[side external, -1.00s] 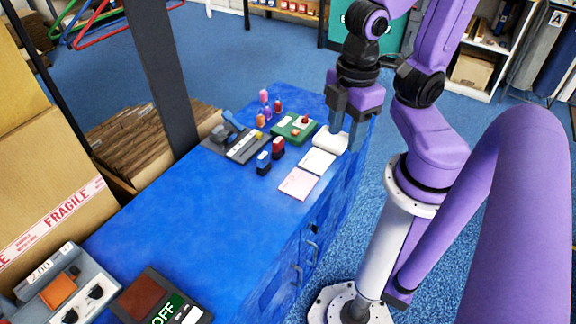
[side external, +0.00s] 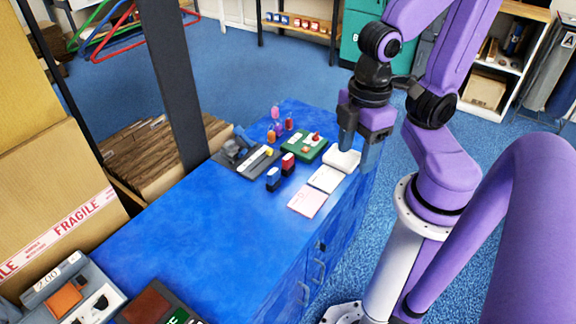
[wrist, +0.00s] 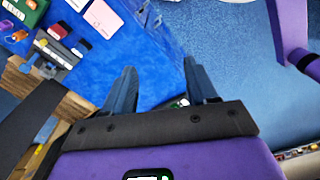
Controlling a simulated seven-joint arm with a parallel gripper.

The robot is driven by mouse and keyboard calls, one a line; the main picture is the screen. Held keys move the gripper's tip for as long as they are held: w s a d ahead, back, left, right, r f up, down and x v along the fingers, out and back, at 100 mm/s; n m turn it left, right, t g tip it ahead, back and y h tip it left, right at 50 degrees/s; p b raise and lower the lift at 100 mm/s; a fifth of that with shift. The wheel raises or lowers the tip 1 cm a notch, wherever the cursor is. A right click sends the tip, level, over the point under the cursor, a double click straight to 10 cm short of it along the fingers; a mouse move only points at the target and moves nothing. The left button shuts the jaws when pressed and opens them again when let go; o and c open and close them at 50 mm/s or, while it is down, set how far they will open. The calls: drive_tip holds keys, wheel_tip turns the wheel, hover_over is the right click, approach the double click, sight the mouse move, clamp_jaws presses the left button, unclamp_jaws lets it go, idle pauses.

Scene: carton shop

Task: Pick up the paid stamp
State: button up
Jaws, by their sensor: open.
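Two small upright stamps stand side by side on the blue bench, a red one (side external: 288,163) and a dark blue one (side external: 272,180). I cannot read which is the paid stamp. In the wrist view the red stamp (wrist: 83,45) and the blue stamp (wrist: 77,53) are small, at the upper left. My gripper (side external: 358,148) is open and empty, over the bench's right edge beside a white pad, to the right of both stamps. In the wrist view its fingers (wrist: 159,75) are apart with nothing between them.
Near the stamps are a green box (side external: 305,149), a grey tray (side external: 242,160), small bottles (side external: 275,122), a white pad (side external: 342,160), a white card (side external: 326,179) and a pink paper (side external: 307,201). The bench's front half is mostly clear. A dark post (side external: 172,80) stands behind it.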

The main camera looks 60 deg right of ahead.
drive_tip(key=w+f+m, duration=0.2)
drive_tip(key=w+m, duration=0.6)
drive_tip(key=w, duration=0.1)
drive_tip(key=m, duration=2.3)
hover_over(288, 165)
drive_tip(key=d, duration=0.2)
wheel_tip(288, 165, down, 13)
drive_tip(key=f, duration=1.1)
drive_tip(key=shift+w, duration=0.25)
drive_tip(key=shift+w+a+f, duration=0.1)
drive_tip(key=shift+w+f, duration=0.1)
drive_tip(key=shift+f, duration=1.2)
drive_tip(key=shift+w+f, duration=0.15)
drive_tip(key=shift+f, duration=1.25)
clamp_jaws()
